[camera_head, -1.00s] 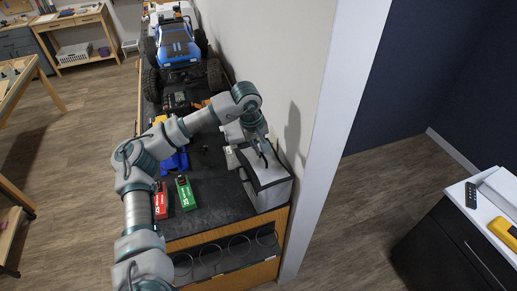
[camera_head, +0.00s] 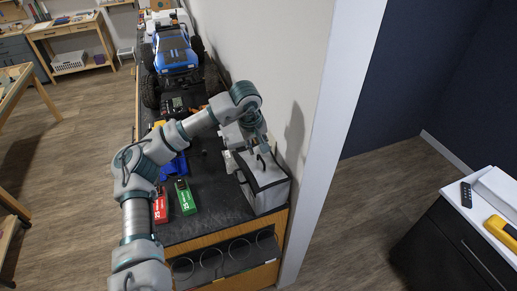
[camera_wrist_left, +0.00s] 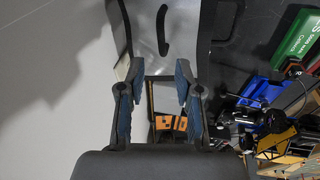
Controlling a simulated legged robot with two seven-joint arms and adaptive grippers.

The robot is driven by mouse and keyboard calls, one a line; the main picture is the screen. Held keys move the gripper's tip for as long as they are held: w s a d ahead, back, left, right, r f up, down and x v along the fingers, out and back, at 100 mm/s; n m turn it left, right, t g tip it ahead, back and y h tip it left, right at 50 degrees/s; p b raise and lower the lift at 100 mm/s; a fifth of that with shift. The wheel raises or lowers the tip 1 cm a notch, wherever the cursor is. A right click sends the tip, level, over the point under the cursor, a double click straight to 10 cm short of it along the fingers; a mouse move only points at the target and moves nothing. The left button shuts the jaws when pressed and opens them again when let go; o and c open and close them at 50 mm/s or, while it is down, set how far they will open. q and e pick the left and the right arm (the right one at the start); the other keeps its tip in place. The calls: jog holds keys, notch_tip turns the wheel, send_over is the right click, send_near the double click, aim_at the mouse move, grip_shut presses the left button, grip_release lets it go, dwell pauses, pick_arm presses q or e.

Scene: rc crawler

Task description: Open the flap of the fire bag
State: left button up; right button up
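The fire bag (camera_head: 267,188) is a grey box-shaped bag with black edging. It stands at the near right end of the dark bench top, against the wall. My left gripper (camera_head: 264,150) is above the bag's top, close to its back part. In the left wrist view the two fingers (camera_wrist_left: 157,82) are apart with nothing seen gripped between them. The bag's grey face (camera_wrist_left: 182,35) with a black strap or handle shows just beyond the fingertips. Whether a finger touches the flap cannot be told. My right gripper is not in view.
A red battery (camera_head: 160,205) and a green battery (camera_head: 185,197) lie left of the bag. Blue parts (camera_head: 173,167) and a blue crawler (camera_head: 174,52) are farther back on the bench. The wall (camera_head: 290,60) is close on the right.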

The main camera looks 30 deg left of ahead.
pick_arm(q)
jog(key=v, duration=1)
jog(key=shift+d, duration=0.25)
jog(key=shift+w+a+f, duration=0.15)
jog(key=shift+a, duration=0.05)
